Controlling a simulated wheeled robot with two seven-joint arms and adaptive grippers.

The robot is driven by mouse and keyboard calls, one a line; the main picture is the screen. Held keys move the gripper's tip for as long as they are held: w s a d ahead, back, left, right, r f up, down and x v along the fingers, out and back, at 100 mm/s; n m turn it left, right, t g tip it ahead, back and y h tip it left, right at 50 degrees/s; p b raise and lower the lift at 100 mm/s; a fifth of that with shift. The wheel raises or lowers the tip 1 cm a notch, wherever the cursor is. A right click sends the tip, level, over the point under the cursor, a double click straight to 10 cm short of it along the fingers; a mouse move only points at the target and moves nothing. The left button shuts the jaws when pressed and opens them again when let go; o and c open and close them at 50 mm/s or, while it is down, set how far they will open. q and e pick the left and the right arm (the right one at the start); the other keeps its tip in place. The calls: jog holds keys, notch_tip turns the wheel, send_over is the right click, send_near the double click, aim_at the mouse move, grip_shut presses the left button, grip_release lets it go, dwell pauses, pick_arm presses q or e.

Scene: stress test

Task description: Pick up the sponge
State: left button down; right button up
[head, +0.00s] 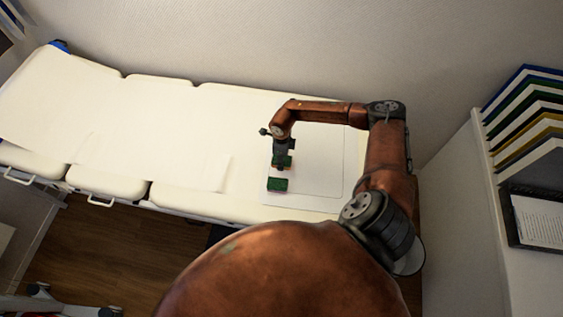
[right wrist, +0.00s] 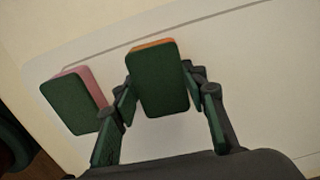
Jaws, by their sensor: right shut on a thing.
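A sponge with a dark green face and an orange layer (right wrist: 158,80) is between the fingers of my right gripper (right wrist: 160,92). In the head view the gripper (head: 282,160) points down at it, and little of this sponge shows there. The right gripper is shut on it; I cannot tell whether it is clear of the surface. A second sponge, green with a pink layer (right wrist: 74,102), lies just left of the gripper in the right wrist view and apart from it. It also shows in the head view (head: 277,184). My left gripper is not in view.
Both sponges are over a white board (head: 325,192) at the right end of a long cream padded couch (head: 160,120) along the wall. A white shelf with colored folders (head: 528,110) stands at the right. The couch's left and middle are clear.

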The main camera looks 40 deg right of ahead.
jog(key=shift+c, duration=0.5)
jog(key=shift+r, duration=0.6)
jog(key=s+a+r, duration=0.7)
jog(key=s+r, duration=0.4)
jog(key=shift+s+a+r+p, duration=0.3)
jog(key=shift+s+r, duration=0.1)
